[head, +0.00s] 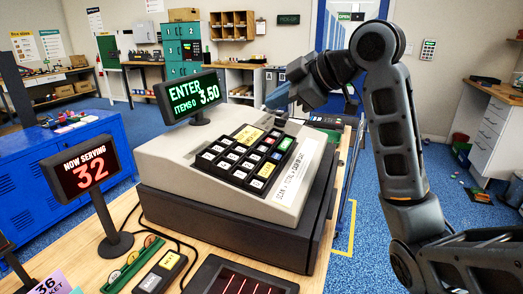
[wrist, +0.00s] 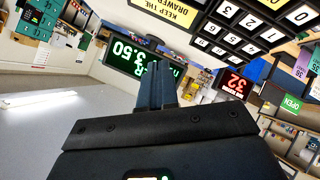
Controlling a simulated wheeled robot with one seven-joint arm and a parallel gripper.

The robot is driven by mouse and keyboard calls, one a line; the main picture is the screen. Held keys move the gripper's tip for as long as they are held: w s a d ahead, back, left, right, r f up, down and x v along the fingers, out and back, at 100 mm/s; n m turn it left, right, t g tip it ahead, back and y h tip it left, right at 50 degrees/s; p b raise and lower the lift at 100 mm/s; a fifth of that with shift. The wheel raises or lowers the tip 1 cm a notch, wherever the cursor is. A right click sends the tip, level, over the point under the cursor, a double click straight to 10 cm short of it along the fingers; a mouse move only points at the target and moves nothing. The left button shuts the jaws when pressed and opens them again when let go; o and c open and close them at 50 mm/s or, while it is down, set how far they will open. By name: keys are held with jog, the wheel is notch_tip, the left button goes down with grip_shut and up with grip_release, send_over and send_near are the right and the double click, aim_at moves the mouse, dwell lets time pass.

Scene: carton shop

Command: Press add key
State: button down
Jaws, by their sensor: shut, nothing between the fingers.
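A cash register (head: 190,158) stands on a wooden counter, its black keypad (head: 243,160) sloping toward the front. The keypad has white number keys, yellow keys and a few coloured keys at its right side; the labels are too small to tell which is the add key. The register's display (head: 188,97) reads ENTER, ITEMS 0, 3.50. My gripper (head: 272,101) is shut and empty, in the air behind and above the keypad, apart from it. In the wrist view its fingers (wrist: 157,88) are together, with the keypad (wrist: 240,25) upside down at upper right.
A "NOW SERVING 32" sign (head: 88,168) stands left of the register. A small box with yellow keys (head: 160,271) and a dark panel with red lines (head: 240,280) lie in front. The air above the keypad is clear.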

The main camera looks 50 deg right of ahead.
aim_at(269, 150)
jog(key=shift+w+a+f+b, duration=0.1)
jog(key=shift+w+f+b, duration=0.15)
jog(key=shift+f+b, duration=0.95)
jog(key=shift+w+a+f+b, duration=0.1)
jog(key=shift+w+f+b, duration=0.2)
jog(key=shift+f+b, duration=0.9)
jog(key=shift+w+a+f+b, duration=0.1)
jog(key=shift+w+f+b, duration=0.15)
jog(key=shift+f+b, duration=0.95)
jog(key=shift+f+p, duration=0.45)
jog(key=shift+f, duration=0.15)
jog(key=shift+w+f, duration=0.1)
jog(key=shift+f, duration=0.15)
jog(key=shift+f+b, duration=0.4)
jog(key=shift+b, duration=0.1)
jog(key=shift+r+p, duration=0.7)
jog(key=shift+r, duration=0.1)
jog(key=shift+r, duration=0.1)
jog(key=r+p, duration=0.2)
jog(key=s+r+p, duration=0.1)
jog(key=r+p, duration=0.1)
jog(key=shift+s+d+r, duration=0.1)
jog(key=shift+d+r, duration=0.1)
jog(key=shift+r, duration=0.15)
